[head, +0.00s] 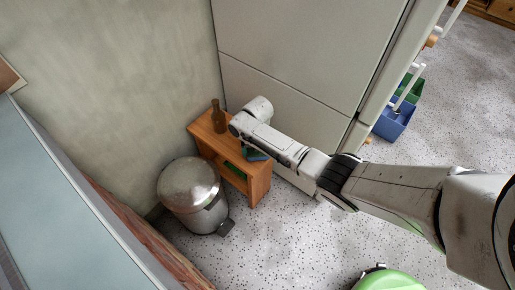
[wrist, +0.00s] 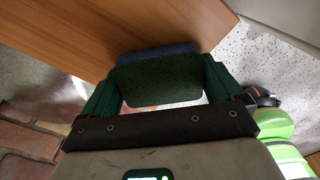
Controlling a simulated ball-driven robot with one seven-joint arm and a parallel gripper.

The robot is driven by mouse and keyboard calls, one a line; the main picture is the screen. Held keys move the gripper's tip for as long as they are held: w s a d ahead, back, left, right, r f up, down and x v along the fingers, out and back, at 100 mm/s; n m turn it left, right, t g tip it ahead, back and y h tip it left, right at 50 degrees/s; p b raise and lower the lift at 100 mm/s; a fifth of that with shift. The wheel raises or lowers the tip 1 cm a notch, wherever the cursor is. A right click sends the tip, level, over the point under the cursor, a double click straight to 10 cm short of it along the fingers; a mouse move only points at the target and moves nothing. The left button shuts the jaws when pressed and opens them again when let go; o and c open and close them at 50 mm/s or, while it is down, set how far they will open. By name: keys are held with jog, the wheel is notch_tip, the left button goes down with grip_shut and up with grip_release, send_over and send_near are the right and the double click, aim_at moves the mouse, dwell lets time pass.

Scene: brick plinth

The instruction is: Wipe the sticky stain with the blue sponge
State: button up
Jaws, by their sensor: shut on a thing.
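My gripper (wrist: 157,78) is shut on the blue sponge, with a dark green finger on each side of it. In the wrist view the sponge (wrist: 165,51) shows a blue far layer and a dark green near face. It is close against a wooden surface (wrist: 75,30); I cannot tell if they touch. In the head view the sponge (head: 259,156) shows as a small blue patch below my wrist, at the small wooden shelf unit (head: 259,186). My arm hides part of the unit's top. I cannot make out the sticky stain in either view.
A brown bottle (head: 218,116) stands on the unit's top, left of my wrist. A metal pedal bin (head: 190,193) stands at the unit's front left. A tall pale cabinet (head: 295,45) is behind my arm. Speckled floor (head: 285,235) is open in front.

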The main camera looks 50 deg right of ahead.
jog(key=shift+w+r+p, duration=0.15)
jog(key=shift+r+p, duration=1.8)
jog(key=shift+r, duration=0.5)
notch_tip(320, 180, up, 3)
jog(key=p, duration=0.3)
jog(key=shift+r, duration=0.1)
jog(key=shift+a, duration=0.1)
